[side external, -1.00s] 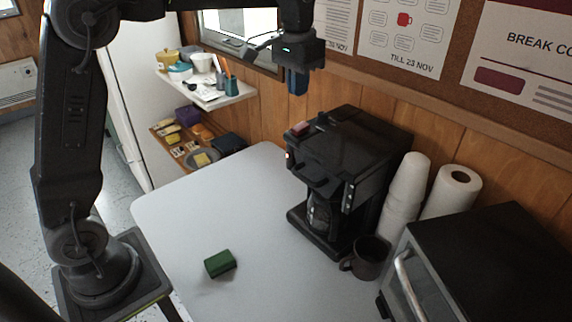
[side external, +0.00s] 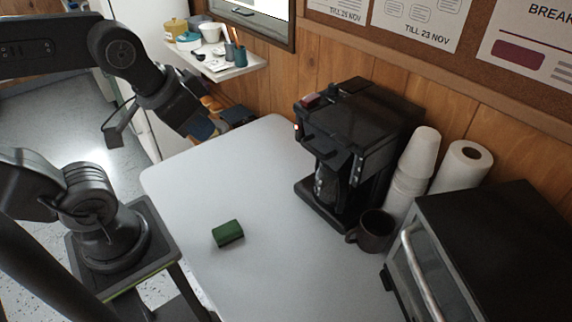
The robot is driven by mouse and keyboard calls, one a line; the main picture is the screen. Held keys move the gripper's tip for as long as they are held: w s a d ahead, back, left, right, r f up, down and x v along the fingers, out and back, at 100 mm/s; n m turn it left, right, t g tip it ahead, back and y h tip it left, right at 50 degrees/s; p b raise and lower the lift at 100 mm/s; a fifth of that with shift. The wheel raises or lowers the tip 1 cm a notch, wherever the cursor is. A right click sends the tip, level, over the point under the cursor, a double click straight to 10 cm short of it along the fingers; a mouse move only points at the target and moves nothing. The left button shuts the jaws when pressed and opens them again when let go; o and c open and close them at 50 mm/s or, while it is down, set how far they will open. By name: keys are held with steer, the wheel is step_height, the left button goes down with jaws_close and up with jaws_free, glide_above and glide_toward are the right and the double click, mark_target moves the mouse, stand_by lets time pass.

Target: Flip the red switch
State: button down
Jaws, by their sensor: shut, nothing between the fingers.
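The red switch (side external: 311,100) is on the top left corner of the black coffee maker (side external: 375,115), which stands at the back of the table. A small spot on the machine's front edge below the switch looks lit and reddish. My gripper (side external: 207,130) is well to the left of the coffee maker, near the table's far left edge and in front of the low shelf. Its fingers are shut with nothing between them. It is apart from the switch and touches nothing that I can see.
A green sponge (side external: 228,233) lies on the white table (side external: 270,200). A dark mug (side external: 373,232), stacked white cups (side external: 412,170), a paper roll (side external: 461,167) and a toaster oven (side external: 490,250) stand to the right. A wall shelf (side external: 230,68) holds small items. The table's left part is clear.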

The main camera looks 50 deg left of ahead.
steer(key=shift+w, duration=0.1)
steer(key=n, duration=1.8)
glide_toward(299, 107)
steer(key=shift+g, duration=0.3)
steer(key=shift+s+r, duration=0.4)
steer(key=shift+s, duration=0.4)
steer(key=shift+s+r, duration=0.4)
steer(key=shift+s, duration=0.35)
steer(key=shift+s+r, duration=0.45)
steer(key=shift+s, duration=0.35)
steer(key=shift+f, duration=0.1)
steer(key=shift+w+f, duration=4.05)
steer(key=shift+f, duration=0.1)
